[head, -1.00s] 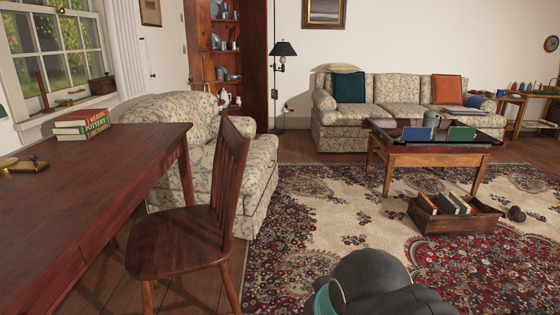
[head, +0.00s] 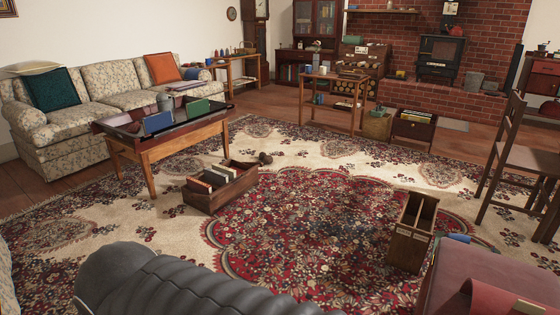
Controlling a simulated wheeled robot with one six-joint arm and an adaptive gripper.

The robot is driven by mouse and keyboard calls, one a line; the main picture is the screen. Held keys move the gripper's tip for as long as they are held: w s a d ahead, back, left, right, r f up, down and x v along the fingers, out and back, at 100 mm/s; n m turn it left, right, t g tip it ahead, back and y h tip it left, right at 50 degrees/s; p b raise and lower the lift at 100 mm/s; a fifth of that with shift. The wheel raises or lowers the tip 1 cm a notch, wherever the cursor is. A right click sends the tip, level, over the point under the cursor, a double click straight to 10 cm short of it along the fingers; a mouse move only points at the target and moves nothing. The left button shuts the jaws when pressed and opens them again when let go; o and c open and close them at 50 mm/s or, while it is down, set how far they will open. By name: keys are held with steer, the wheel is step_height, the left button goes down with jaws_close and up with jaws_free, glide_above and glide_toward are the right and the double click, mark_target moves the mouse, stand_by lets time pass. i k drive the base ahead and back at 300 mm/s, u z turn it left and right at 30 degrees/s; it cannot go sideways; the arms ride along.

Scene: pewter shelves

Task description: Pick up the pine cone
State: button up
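A small dark brown, rounded lump (head: 265,158) lies on the patterned rug, just behind the right end of a wooden box of books. It may be the pine cone, but it is too small and far away to tell for sure. No other pine cone can be made out. A dark grey part of my own arm crosses the bottom left of the head view. My gripper is outside the picture.
The book box (head: 218,190) stands on the rug (head: 310,215) near a low coffee table (head: 178,148). A divided wooden box (head: 411,235) stands at right, beside a reddish seat (head: 470,280). The rug's middle is clear. A chair (head: 515,165) stands far right.

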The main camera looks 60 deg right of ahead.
mark_target(268, 159)
steer(key=z, duration=1.8)
steer(key=i, duration=2.35)
steer(key=z, duration=0.25)
steer(key=i, duration=1.5)
